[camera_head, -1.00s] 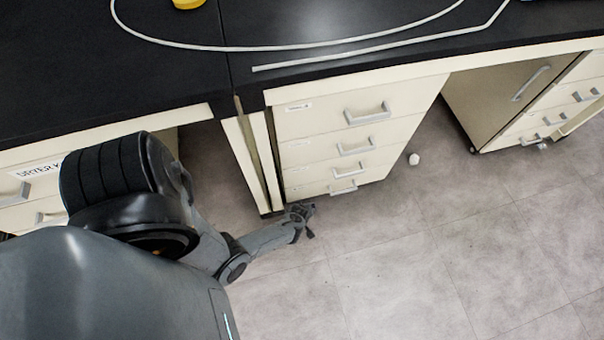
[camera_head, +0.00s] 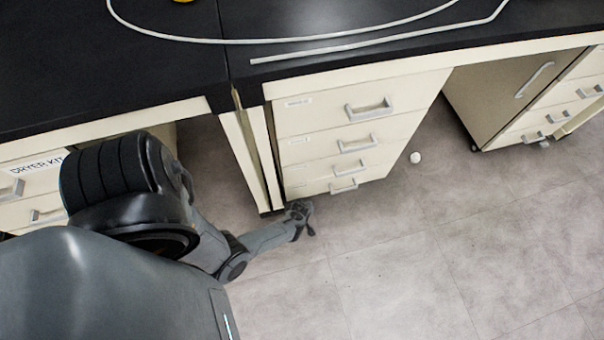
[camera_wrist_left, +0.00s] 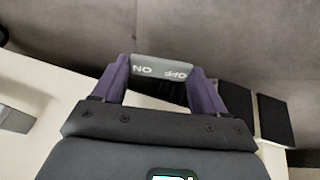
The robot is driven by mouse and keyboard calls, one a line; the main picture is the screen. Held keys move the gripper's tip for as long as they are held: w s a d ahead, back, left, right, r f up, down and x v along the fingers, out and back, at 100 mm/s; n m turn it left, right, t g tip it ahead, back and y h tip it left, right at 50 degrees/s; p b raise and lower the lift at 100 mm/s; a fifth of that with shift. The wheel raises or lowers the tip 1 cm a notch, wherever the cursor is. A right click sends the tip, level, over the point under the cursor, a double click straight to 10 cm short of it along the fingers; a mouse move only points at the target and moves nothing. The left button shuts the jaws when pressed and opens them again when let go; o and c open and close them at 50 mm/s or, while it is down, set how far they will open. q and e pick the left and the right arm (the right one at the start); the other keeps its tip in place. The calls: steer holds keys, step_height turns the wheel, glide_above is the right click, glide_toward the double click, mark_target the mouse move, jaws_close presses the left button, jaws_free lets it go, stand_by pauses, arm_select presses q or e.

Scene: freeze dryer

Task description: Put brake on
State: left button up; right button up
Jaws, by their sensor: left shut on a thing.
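The brake is a small grey piece (camera_wrist_left: 160,70) with white lettering, "ON" at one end and what looks like "OFF" at the other. In the left wrist view it sits between the two purple fingers of my left gripper, which is shut on it. In the head view my left gripper (camera_head: 302,209) is low near the floor, at the bottom front corner of the drawer cabinet (camera_head: 330,115). The brake itself is hidden there by the gripper and too small to make out. My right gripper is not in view.
A black bench top (camera_head: 330,40) with a pale hose (camera_head: 380,46) lies above the cabinet. Grey floor (camera_head: 430,260) is open in front. A small white round object (camera_head: 415,157) is on the floor right of the drawers. Another cabinet (camera_head: 505,95) stands farther right.

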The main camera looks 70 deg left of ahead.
arm_select(q)
steer(key=shift+w+g, duration=0.2)
steer(key=shift+g, duration=0.3)
steer(key=shift+w+d+f+m+g, duration=0.15)
steer(key=shift+w+m+g, duration=0.15)
steer(key=shift+g, duration=1.2)
steer(key=shift+y, duration=0.3)
steer(key=shift+w, duration=0.1)
steer(key=o, duration=1.1)
steer(key=shift+c, duration=0.2)
steer(key=shift+r, duration=0.25)
